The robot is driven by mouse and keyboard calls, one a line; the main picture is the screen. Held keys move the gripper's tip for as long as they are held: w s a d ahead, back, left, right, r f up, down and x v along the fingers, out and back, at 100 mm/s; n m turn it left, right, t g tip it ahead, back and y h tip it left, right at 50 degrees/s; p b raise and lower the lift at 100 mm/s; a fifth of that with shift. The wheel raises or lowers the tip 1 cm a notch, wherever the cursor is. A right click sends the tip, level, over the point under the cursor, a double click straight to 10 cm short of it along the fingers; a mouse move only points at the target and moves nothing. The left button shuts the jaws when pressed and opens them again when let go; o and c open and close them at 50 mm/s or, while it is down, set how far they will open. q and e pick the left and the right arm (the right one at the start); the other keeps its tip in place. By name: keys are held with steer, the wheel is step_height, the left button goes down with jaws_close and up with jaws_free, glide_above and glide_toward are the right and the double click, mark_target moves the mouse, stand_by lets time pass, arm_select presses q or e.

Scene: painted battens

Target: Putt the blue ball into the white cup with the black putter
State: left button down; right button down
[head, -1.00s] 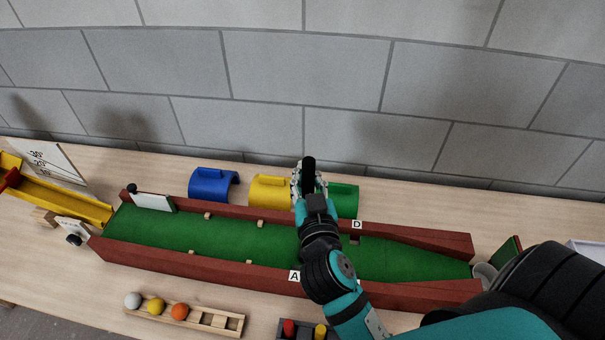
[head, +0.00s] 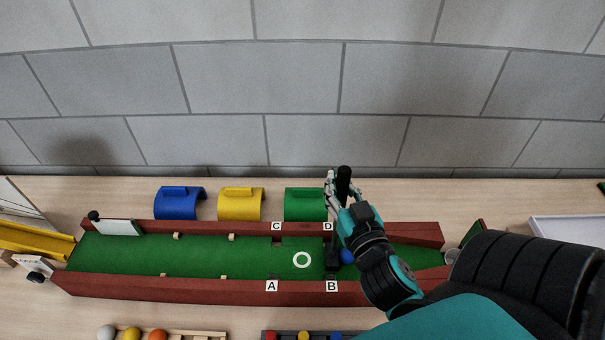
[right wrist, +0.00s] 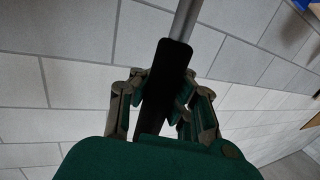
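My right gripper (head: 337,192) is shut on the black putter (head: 344,177) by its grip, above the green lane (head: 200,257). The grip and grey shaft also show between the fingers in the right wrist view (right wrist: 168,75). The black putter head stands on the lane near marks B and D. The blue ball (head: 347,257) lies just right of the putter head, partly hidden by my right arm; I cannot tell whether they touch. The white cup (head: 452,256) is at the lane's right end, partly hidden by my arm. My left gripper is not in view.
Dark red battens (head: 180,287) wall the lane on both long sides and narrow towards the cup. A white ring (head: 302,260) is marked on the lane. Blue (head: 180,204), yellow (head: 241,205) and green (head: 305,205) arches stand behind it. Racks lie in front.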

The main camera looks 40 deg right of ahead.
steer(key=s+d+p, duration=0.3)
steer(key=s+d, duration=0.9)
steer(key=d, duration=0.4)
steer(key=shift+s+d+f, duration=0.15)
step_height(320, 180, up, 12)
steer(key=p, duration=1.4)
steer(key=shift+p, duration=0.35)
